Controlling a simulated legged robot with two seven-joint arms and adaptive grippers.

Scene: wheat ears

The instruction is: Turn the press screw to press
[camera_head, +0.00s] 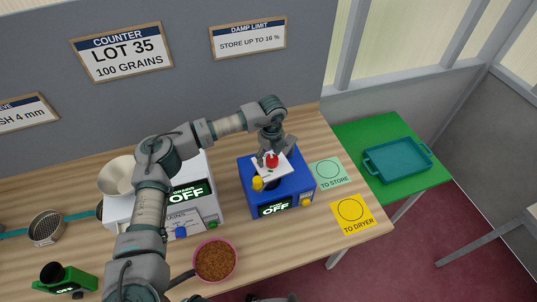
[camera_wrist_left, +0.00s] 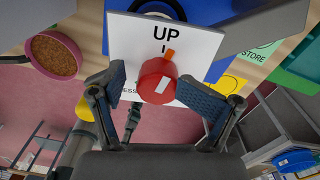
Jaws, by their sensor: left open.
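The press screw is a red round knob (camera_head: 271,161) with a white bar, on a white plate of the blue press (camera_head: 246,182). In the left wrist view the knob (camera_wrist_left: 157,80) sits below the word UP, with an orange pointer (camera_wrist_left: 169,56) slightly right of the black mark under UP. More lettering low on the plate (camera_wrist_left: 190,42) is partly hidden. My left gripper (camera_wrist_left: 162,88) is open, its fingers on either side of the knob; I cannot tell whether they touch it. The press display (camera_head: 275,208) reads OFF. A dark part at the head view's bottom edge may be my right gripper.
A white grain counter (camera_head: 207,206), also OFF, stands left of the press. A bowl of brown grain (camera_head: 215,262) is in front. Green (camera_head: 328,172) and yellow (camera_head: 351,212) cards lie right. A teal tray (camera_head: 398,160) rests on a green table (camera_head: 362,131).

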